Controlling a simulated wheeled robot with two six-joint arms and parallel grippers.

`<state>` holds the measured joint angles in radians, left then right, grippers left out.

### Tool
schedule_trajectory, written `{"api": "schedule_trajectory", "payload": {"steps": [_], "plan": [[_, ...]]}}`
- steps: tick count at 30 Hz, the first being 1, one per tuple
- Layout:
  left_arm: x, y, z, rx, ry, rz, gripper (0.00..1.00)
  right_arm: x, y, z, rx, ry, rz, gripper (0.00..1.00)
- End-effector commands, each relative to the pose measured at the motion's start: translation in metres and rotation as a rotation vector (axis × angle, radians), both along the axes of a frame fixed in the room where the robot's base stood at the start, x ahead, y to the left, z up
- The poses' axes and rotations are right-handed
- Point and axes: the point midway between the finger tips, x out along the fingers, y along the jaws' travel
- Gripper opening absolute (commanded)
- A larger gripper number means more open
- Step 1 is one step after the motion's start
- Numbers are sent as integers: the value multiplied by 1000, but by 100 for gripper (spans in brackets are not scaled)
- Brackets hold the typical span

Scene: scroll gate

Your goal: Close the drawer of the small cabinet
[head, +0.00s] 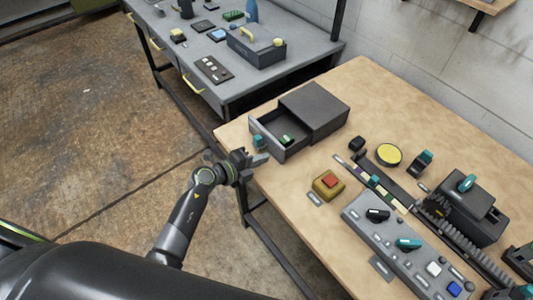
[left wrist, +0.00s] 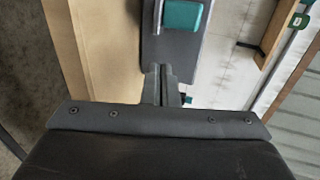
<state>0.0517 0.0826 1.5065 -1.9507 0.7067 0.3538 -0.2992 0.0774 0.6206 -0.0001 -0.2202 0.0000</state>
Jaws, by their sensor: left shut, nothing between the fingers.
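The small dark grey cabinet (head: 322,106) stands on the wooden table. Its drawer (head: 270,146) is pulled out toward the left, with a small green object (head: 287,140) inside. A teal handle (head: 258,142) is on the drawer front; it also shows at the top of the left wrist view (left wrist: 182,14), on the grey drawer front (left wrist: 172,48). My left gripper (head: 260,160) is shut and empty, just in front of the drawer front at the table's edge. In the left wrist view its fingertips (left wrist: 160,80) overlap the front's lower edge; I cannot tell whether they touch. My right gripper is not in view.
A red button on a yellow base (head: 328,184), a grey control panel (head: 402,245), a yellow disc (head: 389,154) and a dark box with a teal handle (head: 462,210) stand right of the cabinet. A grey workbench (head: 185,60) stands behind. Open floor lies left.

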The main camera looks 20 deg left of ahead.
Motion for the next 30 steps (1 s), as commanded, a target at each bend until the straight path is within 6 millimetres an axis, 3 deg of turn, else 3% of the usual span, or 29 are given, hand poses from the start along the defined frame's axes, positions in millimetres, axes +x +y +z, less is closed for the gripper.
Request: {"api": "schedule_trajectory", "payload": {"steps": [6, 20, 30], "plan": [[17, -13, 1, 0, -1, 1, 0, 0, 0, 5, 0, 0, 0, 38], [20, -16, 1, -1, 0, 1, 0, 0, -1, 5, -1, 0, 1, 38], [68, -53, 1, -3, -2, 0, 0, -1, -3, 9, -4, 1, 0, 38]]}}
